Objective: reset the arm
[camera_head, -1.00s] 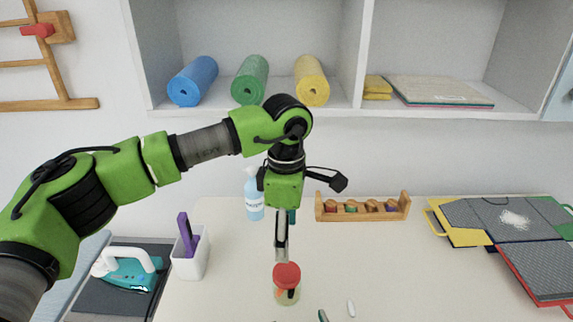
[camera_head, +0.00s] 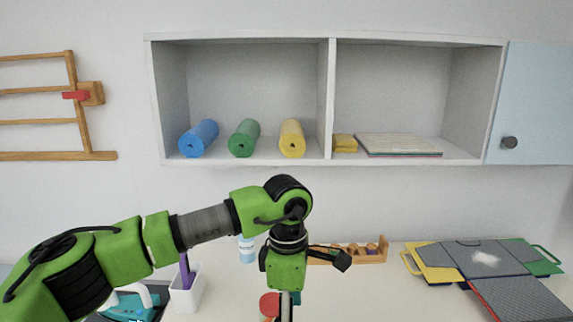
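My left arm comes in from the left, and its gripper (camera_head: 285,298) points down over the table near the bottom edge. Its fingers are largely hidden and cut off by the picture edge, so I cannot tell whether they are open or shut. A red-topped jar (camera_head: 269,304) stands close beside the gripper in the picture, with its lower part out of view. My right gripper is not in view.
A wooden spool rack (camera_head: 372,254), a blue-labelled bottle (camera_head: 247,250) and a white holder (camera_head: 187,294) stand on the table. A teal iron (camera_head: 127,308) sits at left, grey mats (camera_head: 480,262) at right. A wall shelf (camera_head: 250,162) holds rolls (camera_head: 292,138).

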